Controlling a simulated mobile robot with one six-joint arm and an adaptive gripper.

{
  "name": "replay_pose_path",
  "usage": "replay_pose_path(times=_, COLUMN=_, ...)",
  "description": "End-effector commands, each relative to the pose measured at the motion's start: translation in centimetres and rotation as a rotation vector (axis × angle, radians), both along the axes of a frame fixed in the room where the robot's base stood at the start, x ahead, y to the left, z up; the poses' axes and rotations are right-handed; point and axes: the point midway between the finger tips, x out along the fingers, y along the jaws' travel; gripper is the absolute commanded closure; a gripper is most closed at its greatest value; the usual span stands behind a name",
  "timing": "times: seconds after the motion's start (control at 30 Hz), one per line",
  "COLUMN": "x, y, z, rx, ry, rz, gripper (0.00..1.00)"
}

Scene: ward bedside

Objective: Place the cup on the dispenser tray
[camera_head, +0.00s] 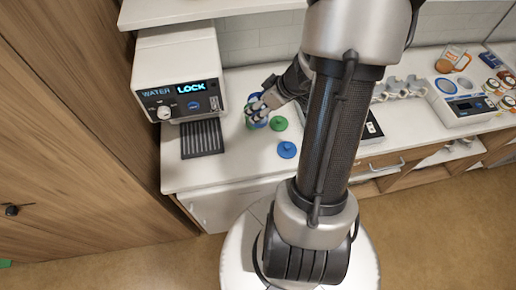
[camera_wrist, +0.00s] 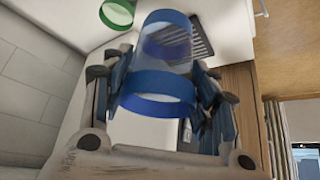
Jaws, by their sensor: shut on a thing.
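A clear cup with blue bands (camera_wrist: 160,91) is between the fingers of my gripper (camera_wrist: 165,100) in the wrist view. The fingers are shut on its sides. In the head view my gripper (camera_head: 257,110) is over the counter, right of the water dispenser (camera_head: 178,75), and mostly hides the cup. The dispenser tray (camera_head: 202,138) is a dark slatted grate at the dispenser's foot, with nothing on it. It also shows in the wrist view (camera_wrist: 203,42), partly behind the cup. The dispenser display reads "LOCK".
A green lid (camera_head: 279,123) and a blue lid (camera_head: 287,149) lie on the counter (camera_head: 235,160) right of the tray. A green-rimmed item (camera_wrist: 117,13) shows in the wrist view. A white device (camera_head: 462,105) and an orange-marked jug (camera_head: 452,60) stand at the right.

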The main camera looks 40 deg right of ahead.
Motion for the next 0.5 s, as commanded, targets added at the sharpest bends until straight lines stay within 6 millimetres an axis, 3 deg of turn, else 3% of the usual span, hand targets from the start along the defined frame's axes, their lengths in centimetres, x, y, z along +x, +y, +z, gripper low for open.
replay_pose_path(times=0.5, x=-0.1, y=0.1, z=-13.2, rx=0.004, ry=0.003, rz=-0.002, gripper=0.70)
